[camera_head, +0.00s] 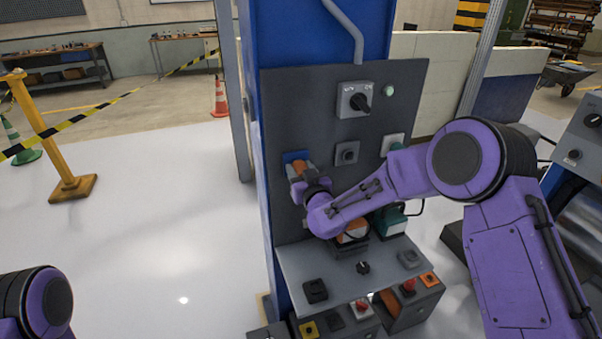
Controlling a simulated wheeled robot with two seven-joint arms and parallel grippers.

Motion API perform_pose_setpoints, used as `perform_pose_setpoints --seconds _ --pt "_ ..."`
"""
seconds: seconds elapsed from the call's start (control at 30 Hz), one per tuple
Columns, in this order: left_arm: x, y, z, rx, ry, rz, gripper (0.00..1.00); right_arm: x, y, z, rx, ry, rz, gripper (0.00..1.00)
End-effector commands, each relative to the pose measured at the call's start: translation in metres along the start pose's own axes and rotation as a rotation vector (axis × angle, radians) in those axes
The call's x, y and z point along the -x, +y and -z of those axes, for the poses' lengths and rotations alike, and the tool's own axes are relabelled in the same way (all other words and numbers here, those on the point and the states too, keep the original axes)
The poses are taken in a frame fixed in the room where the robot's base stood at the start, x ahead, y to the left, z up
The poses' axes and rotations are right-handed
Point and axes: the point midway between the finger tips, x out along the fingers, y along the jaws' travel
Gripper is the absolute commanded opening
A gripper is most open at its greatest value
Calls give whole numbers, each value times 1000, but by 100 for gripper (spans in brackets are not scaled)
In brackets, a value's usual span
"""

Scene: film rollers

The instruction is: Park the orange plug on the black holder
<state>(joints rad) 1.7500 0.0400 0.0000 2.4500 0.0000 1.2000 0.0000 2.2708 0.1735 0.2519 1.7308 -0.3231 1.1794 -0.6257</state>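An orange plug (298,167) is at the blue socket (293,156) on the left of the grey upright panel. My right gripper (299,178) is right at this plug, and its fingers partly cover it. I cannot tell whether the fingers are closed on it. A black block-like fixture (316,291) lies on the sloped grey shelf below; I cannot tell if it is the black holder. Another orange and white part (350,236) shows on a dark base, partly hidden behind my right arm. My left gripper is out of view.
The panel (415,85) carries a rotary switch (355,100) and a green lamp (389,91). A green part (390,220) with a cable sits right of my forearm. Several button boxes (365,310) stand below the shelf. The white floor at left is clear up to a yellow barrier post (45,130).

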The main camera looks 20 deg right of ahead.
Motion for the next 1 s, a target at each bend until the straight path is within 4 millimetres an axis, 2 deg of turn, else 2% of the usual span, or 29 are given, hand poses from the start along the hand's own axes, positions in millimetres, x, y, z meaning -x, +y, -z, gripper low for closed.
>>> perform_pose_setpoints --seconds 0.03,0.1,1.0 --pt "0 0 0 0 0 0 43 0 0 0 0 0 0 17" --pt "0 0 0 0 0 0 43 0 0 0 0 0 0 0" --pt "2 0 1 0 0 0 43 33 -1 0 1 0 2 0"
